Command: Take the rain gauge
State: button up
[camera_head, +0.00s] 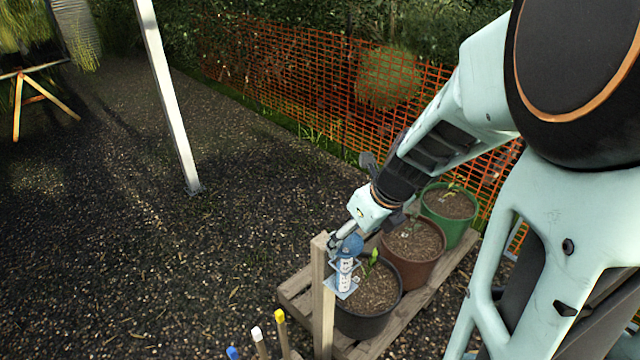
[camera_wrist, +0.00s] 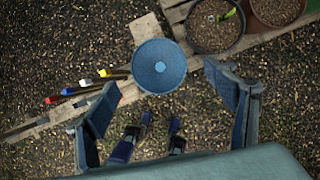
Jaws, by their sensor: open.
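The rain gauge (camera_head: 346,270) is a clear tube with white markings and a blue top, held upright in a bracket on the side of a wooden post (camera_head: 321,300). In the wrist view its round blue top (camera_wrist: 159,66) shows from above, and its tube is hidden beneath. My gripper (camera_head: 345,238) is just above and beside the blue top in the head view. In the wrist view my gripper (camera_wrist: 166,98) is open, with one finger on each side and the blue top beyond, between the finger lines. Nothing is held. I cannot tell whether a finger touches the gauge.
A black pot (camera_head: 368,318), a brown pot (camera_head: 412,252) and a green pot (camera_head: 449,212) stand on a wooden pallet (camera_head: 297,284) beside the post. Colour-tipped stakes (camera_head: 281,325) stand near the post. An orange mesh fence (camera_head: 300,75) runs behind.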

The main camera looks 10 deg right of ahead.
aim_at(347, 242)
jog(key=shift+b+x, duration=2.45)
jog(key=shift+x, duration=0.45)
jog(key=shift+a+r, duration=0.15)
jog(key=c, duration=1.8)
jog(key=shift+r, duration=0.1)
